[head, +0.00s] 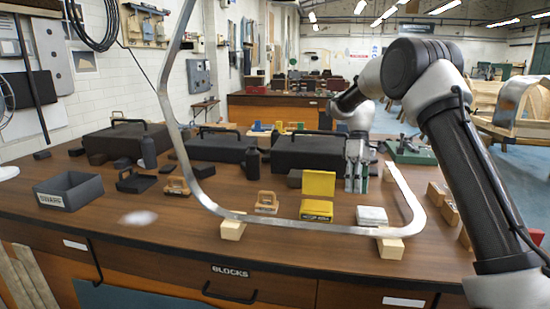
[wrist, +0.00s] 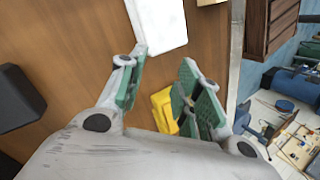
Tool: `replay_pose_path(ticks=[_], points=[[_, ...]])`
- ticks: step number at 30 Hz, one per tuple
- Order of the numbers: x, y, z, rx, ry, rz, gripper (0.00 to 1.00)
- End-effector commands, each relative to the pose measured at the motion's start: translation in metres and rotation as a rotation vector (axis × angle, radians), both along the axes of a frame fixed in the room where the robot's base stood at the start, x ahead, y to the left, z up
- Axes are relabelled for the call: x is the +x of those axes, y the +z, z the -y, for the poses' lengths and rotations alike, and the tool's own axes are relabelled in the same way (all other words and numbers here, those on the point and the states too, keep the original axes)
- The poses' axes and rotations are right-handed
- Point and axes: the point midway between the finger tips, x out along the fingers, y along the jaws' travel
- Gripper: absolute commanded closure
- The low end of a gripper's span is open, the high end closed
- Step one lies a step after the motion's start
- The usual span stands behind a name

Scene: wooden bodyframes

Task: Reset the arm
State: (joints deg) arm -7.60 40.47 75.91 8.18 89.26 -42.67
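My arm comes in from the right in the head view, bends at a high elbow and hangs over the workbench. My gripper (head: 357,188) points down above the bench, right of the yellow box (head: 316,208) with its raised lid and behind the white block (head: 372,215). In the wrist view my gripper (wrist: 165,58) has its green-padded fingers spread apart, with nothing held between them. Part of the yellow box (wrist: 163,106) shows beyond the fingers, and the white block (wrist: 158,22) lies past the fingertips.
A bent metal strip (head: 300,229) arches over the bench on two wooden blocks (head: 232,225), (head: 390,244). Black cases (head: 305,152), a dark labelled bin (head: 70,190) and a dark bottle (head: 149,152) stand on the left and back. The bench front between bin and strip is mostly bare.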

Motion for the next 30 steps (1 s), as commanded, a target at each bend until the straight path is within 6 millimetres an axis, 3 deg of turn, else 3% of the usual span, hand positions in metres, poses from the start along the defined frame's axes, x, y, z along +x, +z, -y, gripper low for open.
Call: replay_pose_path(ticks=[5, 11, 21, 27, 30], points=[[-0.031, 0.011, 0.015, -0.098, -0.181, 0.058, 0.66], [-0.081, 0.039, 0.035, -0.182, -0.386, 0.154, 0.66], [-0.223, 0.091, 0.080, -0.229, -0.742, 0.405, 0.66], [-0.305, 0.098, 0.097, -0.195, -0.825, 0.548, 0.66], [-0.335, 0.100, 0.102, -0.175, -0.843, 0.608, 0.66]])
